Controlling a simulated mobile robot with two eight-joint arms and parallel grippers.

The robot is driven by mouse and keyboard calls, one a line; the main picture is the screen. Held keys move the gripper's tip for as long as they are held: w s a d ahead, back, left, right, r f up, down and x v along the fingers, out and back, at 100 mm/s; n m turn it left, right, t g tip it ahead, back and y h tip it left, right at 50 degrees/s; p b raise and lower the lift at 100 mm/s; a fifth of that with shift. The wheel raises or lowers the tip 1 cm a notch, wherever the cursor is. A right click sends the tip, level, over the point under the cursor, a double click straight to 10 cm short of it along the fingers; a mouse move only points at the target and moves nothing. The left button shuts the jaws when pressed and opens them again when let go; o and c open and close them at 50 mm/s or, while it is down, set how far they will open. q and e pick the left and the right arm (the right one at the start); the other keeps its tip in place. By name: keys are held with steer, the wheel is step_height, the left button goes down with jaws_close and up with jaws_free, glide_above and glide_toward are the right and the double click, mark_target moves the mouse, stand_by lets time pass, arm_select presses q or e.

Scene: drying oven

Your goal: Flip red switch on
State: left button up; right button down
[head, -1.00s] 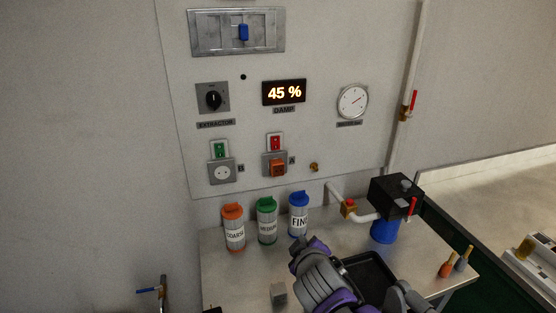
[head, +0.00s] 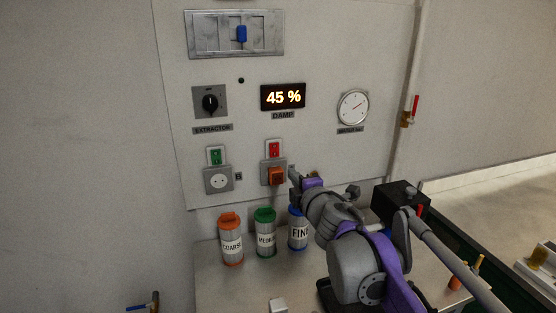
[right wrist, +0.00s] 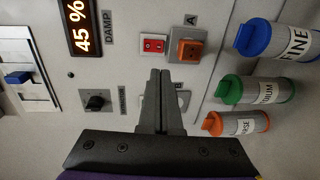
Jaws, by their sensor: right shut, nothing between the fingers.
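The red switch (head: 274,149) is a small red rocker in a pale frame on the wall panel, above an orange plug in a grey socket (head: 275,174). It also shows in the right wrist view (right wrist: 153,45), just beyond my fingertips. My right gripper (head: 294,174) is shut and empty, raised in front of the panel to the lower right of the red switch. In the right wrist view its closed fingers (right wrist: 160,74) point at the panel, short of the red switch and the orange plug (right wrist: 187,50). My left gripper is not in view.
A green switch (head: 215,156) sits left of the red one, above a white socket (head: 219,180). Orange-, green- and blue-lidded canisters (head: 231,240) stand on the bench below. A black box (head: 398,199) stands at the right.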

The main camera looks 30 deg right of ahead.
mark_target(275, 155)
steer(key=x, duration=1.3)
steer(key=shift+w+f, duration=0.1)
steer(key=shift+w, duration=0.25)
